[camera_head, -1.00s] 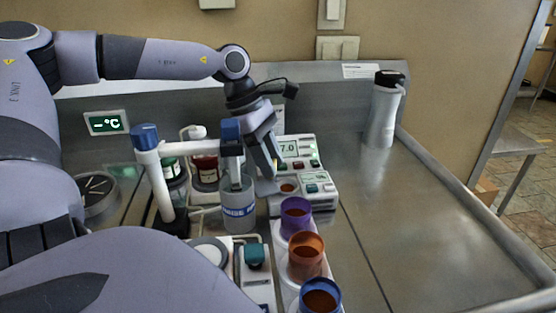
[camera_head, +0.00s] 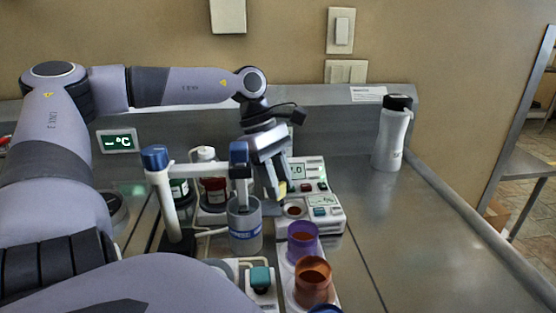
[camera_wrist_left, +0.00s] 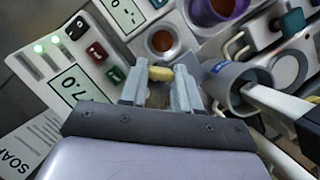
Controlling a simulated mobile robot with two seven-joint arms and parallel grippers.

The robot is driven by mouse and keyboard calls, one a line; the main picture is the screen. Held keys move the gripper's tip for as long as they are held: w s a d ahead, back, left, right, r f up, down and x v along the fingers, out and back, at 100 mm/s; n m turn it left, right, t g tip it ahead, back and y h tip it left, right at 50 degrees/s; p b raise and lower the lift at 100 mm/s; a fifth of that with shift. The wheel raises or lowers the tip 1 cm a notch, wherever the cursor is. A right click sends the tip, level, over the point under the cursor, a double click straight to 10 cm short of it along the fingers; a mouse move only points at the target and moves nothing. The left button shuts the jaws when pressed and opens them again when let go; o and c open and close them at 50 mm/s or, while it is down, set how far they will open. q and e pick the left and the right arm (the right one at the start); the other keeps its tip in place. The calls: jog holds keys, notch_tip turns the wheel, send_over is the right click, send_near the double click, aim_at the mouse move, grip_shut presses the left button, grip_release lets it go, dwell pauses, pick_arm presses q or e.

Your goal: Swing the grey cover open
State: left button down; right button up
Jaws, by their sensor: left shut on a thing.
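My left gripper (camera_head: 280,192) is over the meter with the round brown-filled well (camera_head: 295,211). In the left wrist view its two fingers (camera_wrist_left: 161,80) are shut on a small yellow piece (camera_wrist_left: 160,73), which sits between the fingertips. The yellow piece also shows at the fingertip in the head view. The well shows uncovered in the wrist view, just beyond the fingertips. I cannot clearly pick out the grey cover; the fingers hide much of the area beside the well, and I cannot tell how far it is swung. My right gripper is not in view.
A grey beaker (camera_head: 246,238) under a stirrer arm stands close left of the gripper. Purple (camera_head: 303,252) and orange (camera_head: 313,290) cups stand in front. A display meter (camera_head: 314,168) is behind. The steel bench (camera_head: 400,230) is clear to the right.

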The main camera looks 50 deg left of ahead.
pick_arm(q)
jog(key=c, duration=0.8)
grip_release()
jog(key=v, duration=0.7)
